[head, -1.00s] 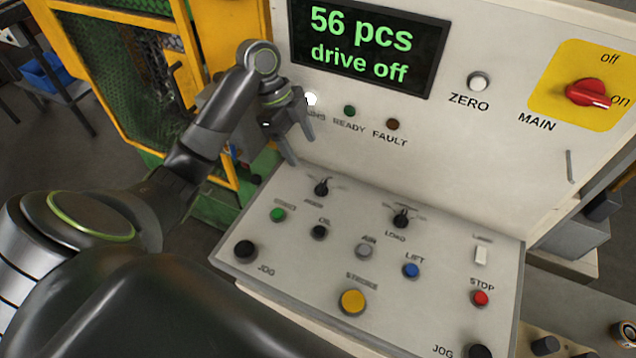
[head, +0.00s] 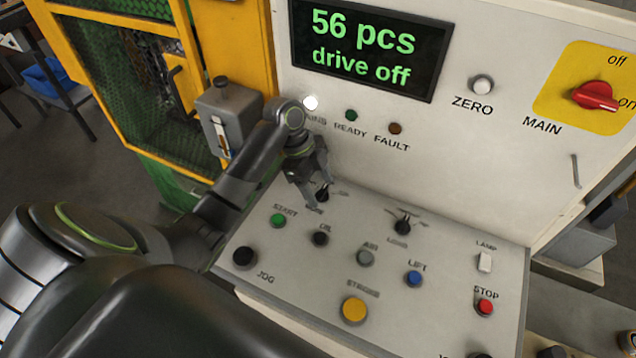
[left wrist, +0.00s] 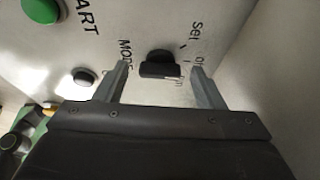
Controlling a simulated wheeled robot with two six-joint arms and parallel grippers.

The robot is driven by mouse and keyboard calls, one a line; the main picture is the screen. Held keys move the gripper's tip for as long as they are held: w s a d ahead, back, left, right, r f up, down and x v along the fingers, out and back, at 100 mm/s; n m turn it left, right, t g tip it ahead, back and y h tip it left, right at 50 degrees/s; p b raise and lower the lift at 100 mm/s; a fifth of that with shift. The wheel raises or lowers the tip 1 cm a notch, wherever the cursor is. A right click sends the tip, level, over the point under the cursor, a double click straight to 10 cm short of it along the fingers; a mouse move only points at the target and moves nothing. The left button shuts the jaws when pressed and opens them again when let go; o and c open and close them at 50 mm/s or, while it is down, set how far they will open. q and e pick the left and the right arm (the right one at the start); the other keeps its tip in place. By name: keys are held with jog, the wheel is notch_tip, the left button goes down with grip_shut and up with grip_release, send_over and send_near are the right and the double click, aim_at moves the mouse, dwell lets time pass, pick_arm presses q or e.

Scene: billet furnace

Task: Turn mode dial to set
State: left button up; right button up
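The mode dial (head: 323,193) is a small black knob on the sloping control panel, partly hidden by my left gripper in the head view. My left gripper (head: 319,191) is open over it. In the left wrist view, the dial (left wrist: 160,62) sits between the two spread fingers of the left gripper (left wrist: 160,72), with a gap on each side. The word MODE is at its left and "set" at its upper right; the other marks are partly covered. I cannot tell which mark the dial points to. My right gripper is not in view.
Close by are the green START button (head: 278,220), the black OIL button (head: 320,238) and the LOAD dial (head: 403,226). The upright panel behind holds the display (head: 370,45), reading "56 pcs drive off", and the red MAIN switch (head: 595,95).

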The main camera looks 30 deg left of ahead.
pick_arm(q)
jog(key=c, duration=0.9)
jog(key=shift+s+r+n+t+p, duration=0.1)
jog(key=shift+r+n+t+p, duration=0.15)
jog(key=shift+n+p, duration=0.55)
jog(key=n+t+p, duration=0.1)
jog(key=n+p, duration=0.1)
jog(key=p, duration=0.1)
jog(key=n+p, duration=0.2)
jog(key=shift+s+d+t+p, duration=0.1)
jog(key=shift+s+t+p, duration=0.1)
jog(key=shift+t+p, duration=0.2)
jog(key=shift+f+n+t+y+p, duration=0.15)
jog(key=shift+n+t+y+p, duration=0.45)
jog(key=shift+n+p, duration=1.05)
jog(key=o, duration=1)
jog(key=shift+s, duration=0.1)
